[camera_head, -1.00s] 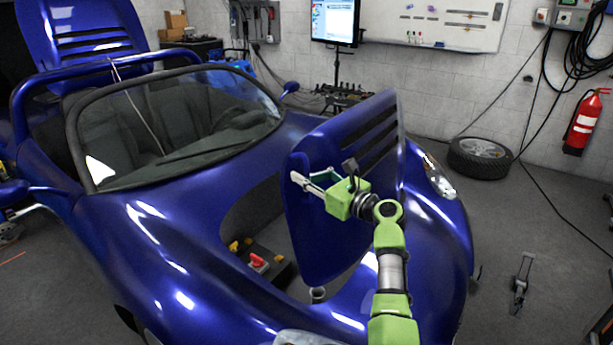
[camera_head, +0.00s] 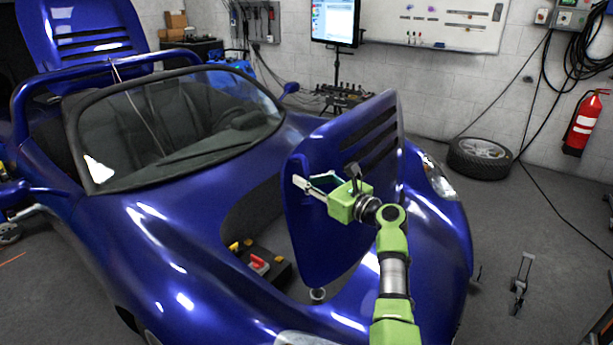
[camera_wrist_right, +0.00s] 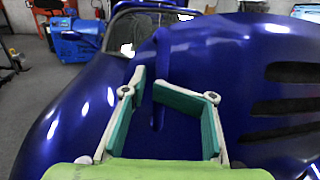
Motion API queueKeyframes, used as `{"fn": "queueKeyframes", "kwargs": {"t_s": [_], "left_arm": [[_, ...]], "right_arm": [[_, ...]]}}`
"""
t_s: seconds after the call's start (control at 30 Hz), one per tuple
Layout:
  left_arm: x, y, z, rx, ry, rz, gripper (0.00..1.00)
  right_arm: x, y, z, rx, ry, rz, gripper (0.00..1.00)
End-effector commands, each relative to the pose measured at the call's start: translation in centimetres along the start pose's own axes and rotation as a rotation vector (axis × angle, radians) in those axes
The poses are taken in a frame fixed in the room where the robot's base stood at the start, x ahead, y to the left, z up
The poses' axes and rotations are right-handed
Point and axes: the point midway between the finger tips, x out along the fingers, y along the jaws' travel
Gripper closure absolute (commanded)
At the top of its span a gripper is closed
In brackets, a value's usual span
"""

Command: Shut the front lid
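The blue front lid (camera_head: 325,245) of the car stands raised and tilted over the front opening, with dark slots near its top. It also fills the right of the right wrist view (camera_wrist_right: 225,50). My right gripper (camera_head: 313,183) is at the upper part of the lid's inner face, near its left edge. In the right wrist view its two teal-padded fingers (camera_wrist_right: 168,100) are spread apart, with blue surface beyond and between them. I cannot tell whether they touch the lid. My left gripper is not in view.
A dark box with a red cap (camera_head: 260,264) sits in the open front compartment. A rear panel (camera_head: 92,35) of the car is also raised. A tyre (camera_head: 481,158) and a fire extinguisher (camera_head: 582,124) are at the right. The floor right of the car is mostly clear.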

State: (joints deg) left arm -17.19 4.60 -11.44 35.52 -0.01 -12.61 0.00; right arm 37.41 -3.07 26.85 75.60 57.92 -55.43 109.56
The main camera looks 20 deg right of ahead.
Motion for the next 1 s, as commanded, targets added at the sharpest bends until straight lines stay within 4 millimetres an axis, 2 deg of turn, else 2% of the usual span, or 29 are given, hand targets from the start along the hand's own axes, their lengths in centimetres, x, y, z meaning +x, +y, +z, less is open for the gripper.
{"fn": "queueKeyframes", "kwargs": {"t_s": [0.2,1.0], "left_arm": [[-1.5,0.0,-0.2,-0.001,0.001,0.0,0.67],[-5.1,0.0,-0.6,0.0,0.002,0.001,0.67]], "right_arm": [[-1.6,0.0,0.1,0.0,0.003,0.0,0.72],[-7.3,0.1,0.1,0.001,0.004,0.001,0.72]]}}
